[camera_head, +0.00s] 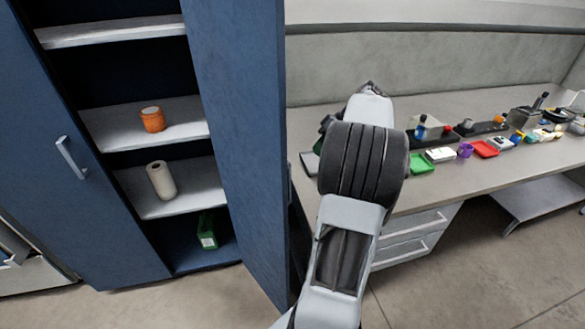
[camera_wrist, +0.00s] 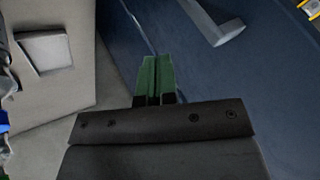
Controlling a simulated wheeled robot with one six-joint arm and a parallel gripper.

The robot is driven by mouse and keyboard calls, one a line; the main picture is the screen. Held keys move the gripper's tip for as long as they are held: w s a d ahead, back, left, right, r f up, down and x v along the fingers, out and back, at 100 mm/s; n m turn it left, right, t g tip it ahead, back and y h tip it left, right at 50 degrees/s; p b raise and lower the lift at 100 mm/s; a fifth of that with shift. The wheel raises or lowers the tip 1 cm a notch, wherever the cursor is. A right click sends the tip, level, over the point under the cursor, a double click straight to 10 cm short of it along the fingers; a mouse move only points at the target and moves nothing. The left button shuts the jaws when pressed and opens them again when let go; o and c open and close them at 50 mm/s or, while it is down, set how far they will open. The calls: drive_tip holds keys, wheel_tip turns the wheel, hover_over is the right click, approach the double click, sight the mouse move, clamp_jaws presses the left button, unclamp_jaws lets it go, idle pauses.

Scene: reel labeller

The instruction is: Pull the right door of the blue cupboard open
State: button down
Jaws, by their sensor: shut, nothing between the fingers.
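The blue cupboard (camera_head: 115,245) stands at the left in the head view. Its right door (camera_head: 240,120) is swung wide open, so the shelves inside show. Its left door (camera_head: 50,150) is shut. In the wrist view the blue right door (camera_wrist: 262,90) fills the right side, with its grey bar handle (camera_wrist: 213,22) at the top. My gripper (camera_wrist: 153,62) has its green fingers shut with nothing between them. They point at the door, below and left of the handle and apart from it. I cannot tell whether they touch the door. My arm hides the gripper in the head view.
Inside the cupboard are an orange roll (camera_head: 152,119), a pale roll (camera_head: 161,180) and a green box (camera_head: 207,231). A grey workbench (camera_head: 460,175) with several small coloured items stands right of the open door. Clear floor (camera_head: 215,300) lies before the cupboard.

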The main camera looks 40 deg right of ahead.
drive_tip(key=w+a+f+p, duration=0.1)
drive_tip(key=w+a+f, duration=0.1)
drive_tip(key=a+f, duration=0.4)
drive_tip(key=shift+w+a+p, duration=0.25)
drive_tip(key=shift+a+p, duration=0.05)
drive_tip(key=shift+a, duration=0.2)
